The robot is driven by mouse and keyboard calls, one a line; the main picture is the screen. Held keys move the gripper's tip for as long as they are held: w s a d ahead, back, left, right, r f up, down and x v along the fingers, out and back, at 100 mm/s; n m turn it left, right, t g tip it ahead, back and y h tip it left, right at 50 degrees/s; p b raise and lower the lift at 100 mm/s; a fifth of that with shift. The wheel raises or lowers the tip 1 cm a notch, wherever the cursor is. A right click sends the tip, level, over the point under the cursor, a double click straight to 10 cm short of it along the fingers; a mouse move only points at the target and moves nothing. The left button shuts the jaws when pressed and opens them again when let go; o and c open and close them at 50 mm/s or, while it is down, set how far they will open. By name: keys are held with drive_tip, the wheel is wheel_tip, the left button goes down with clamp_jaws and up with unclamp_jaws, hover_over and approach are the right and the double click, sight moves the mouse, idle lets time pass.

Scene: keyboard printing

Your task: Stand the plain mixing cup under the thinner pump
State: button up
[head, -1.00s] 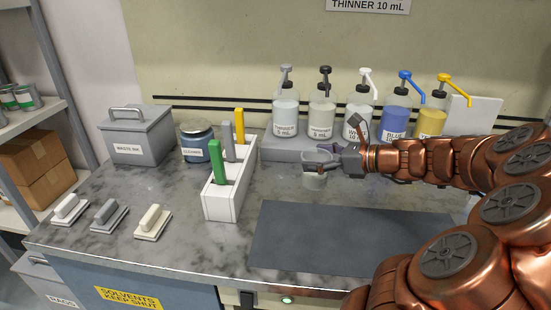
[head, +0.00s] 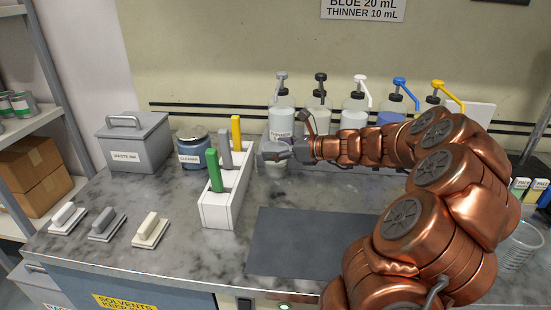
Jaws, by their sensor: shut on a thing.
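My gripper (head: 277,151) is shut on a pale grey cup (head: 276,168), which is held upright and partly hidden by the fingers. The cup is in front of the base of the leftmost bottle, the clear one with the grey pump (head: 282,102). I cannot tell whether the cup touches the counter. To the right stand bottles with a black pump (head: 318,108), a white pump (head: 356,105), a blue pump (head: 400,90) and a yellow pump (head: 446,93). My arm hides their lower parts and most labels, so I cannot read which is thinner.
A white rack (head: 222,208) with green, grey and yellow-handled tools stands close left of the cup. A blue-grey jar (head: 193,148) and a waste ink bin (head: 138,145) are further left. A dark mat (head: 300,240) lies bare in front. A clear cup (head: 520,245) stands at the right edge.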

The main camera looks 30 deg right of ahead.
drive_tip(key=shift+w+f, duration=0.15)
drive_tip(key=shift+f, duration=0.75)
drive_tip(key=shift+w+f, duration=0.1)
drive_tip(key=shift+f, duration=0.75)
drive_tip(key=shift+f, duration=0.2)
drive_tip(key=o, duration=1.1)
drive_tip(key=shift+s+r, duration=0.1)
drive_tip(key=shift+r, duration=0.1)
drive_tip(key=v, duration=1.1)
drive_tip(key=shift+s+d+r, duration=0.15)
drive_tip(key=shift+s, duration=0.2)
